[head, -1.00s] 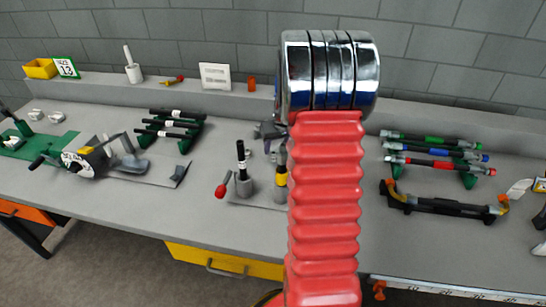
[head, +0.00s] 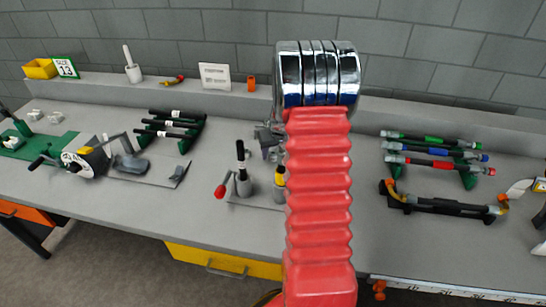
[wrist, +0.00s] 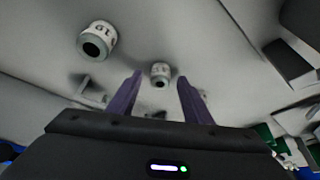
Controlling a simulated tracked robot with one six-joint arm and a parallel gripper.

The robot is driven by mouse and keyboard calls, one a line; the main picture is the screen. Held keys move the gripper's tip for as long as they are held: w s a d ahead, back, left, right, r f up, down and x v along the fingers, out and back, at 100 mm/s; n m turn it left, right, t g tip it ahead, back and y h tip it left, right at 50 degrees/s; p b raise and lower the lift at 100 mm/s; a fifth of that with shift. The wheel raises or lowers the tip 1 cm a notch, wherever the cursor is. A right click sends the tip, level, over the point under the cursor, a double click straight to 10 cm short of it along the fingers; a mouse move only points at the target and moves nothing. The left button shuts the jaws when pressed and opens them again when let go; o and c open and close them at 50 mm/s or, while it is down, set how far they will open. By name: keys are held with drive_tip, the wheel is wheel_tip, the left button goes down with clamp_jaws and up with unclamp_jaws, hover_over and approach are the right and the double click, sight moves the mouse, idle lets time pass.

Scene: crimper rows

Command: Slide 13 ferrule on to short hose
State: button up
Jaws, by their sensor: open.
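My gripper (wrist: 159,80) is open, with two dark purple fingers apart. Between its fingertips in the wrist view is a small grey cylinder (wrist: 160,71) with a white lettered band and a dark hole; I cannot tell its distance, and neither finger visibly touches it. A larger similar cylinder (wrist: 97,41) is at upper left. I cannot tell whether either is the 13 ferrule. In the head view my red arm mostly hides my gripper. Black hoses (head: 173,124) with white labels lie on a green rack at left; I cannot tell which is the short hose.
A green-edged 13 sign (head: 66,67) stands beside a yellow bin (head: 40,68) on the back ledge. A crimping tool (head: 88,160) is at left. A red-knobbed lever (head: 221,190) stands near the middle. Coloured hoses (head: 435,152) lie right.

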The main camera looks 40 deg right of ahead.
drive_tip(key=shift+c, duration=0.4)
clamp_jaws()
